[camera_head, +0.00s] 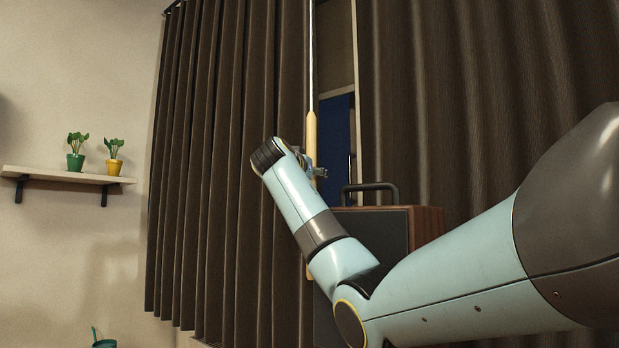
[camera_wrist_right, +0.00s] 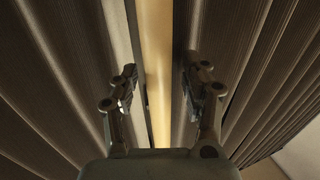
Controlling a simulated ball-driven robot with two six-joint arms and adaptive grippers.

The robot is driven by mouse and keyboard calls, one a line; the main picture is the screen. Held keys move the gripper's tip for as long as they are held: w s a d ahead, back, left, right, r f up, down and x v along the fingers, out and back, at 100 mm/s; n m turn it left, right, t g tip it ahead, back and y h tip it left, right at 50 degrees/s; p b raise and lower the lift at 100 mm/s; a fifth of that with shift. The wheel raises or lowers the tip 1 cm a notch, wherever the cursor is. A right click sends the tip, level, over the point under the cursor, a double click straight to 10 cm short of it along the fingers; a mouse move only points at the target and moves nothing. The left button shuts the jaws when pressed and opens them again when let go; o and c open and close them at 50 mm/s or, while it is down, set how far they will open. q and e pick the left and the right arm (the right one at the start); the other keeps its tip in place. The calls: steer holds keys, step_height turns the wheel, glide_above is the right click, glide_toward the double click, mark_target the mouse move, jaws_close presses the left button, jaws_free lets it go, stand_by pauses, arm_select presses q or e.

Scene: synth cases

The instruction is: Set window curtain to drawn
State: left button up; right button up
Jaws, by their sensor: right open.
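The window curtain is dark brown and pleated, with a left panel (camera_head: 215,150) and a right panel (camera_head: 440,110). A narrow gap between them shows the window (camera_head: 337,115). A pale wooden wand (camera_head: 311,130) hangs on a thin rod at the left panel's inner edge. My right gripper (camera_head: 316,172) is at the wand, partly hidden behind my wrist. In the right wrist view my right gripper (camera_wrist_right: 160,82) is open, with the wand (camera_wrist_right: 156,40) running between its fingers and space showing on both sides. My left gripper is not in view.
A dark-fronted wooden box with a handle (camera_head: 426,224) stands beneath the gap, behind my forearm. A wall shelf (camera_head: 60,174) at left holds a green pot (camera_head: 75,162) and a yellow pot (camera_head: 113,167). A teal object (camera_head: 103,343) shows at the lower left.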

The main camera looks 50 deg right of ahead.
steer(key=v, duration=1.1)
steer(key=shift+a, duration=0.4)
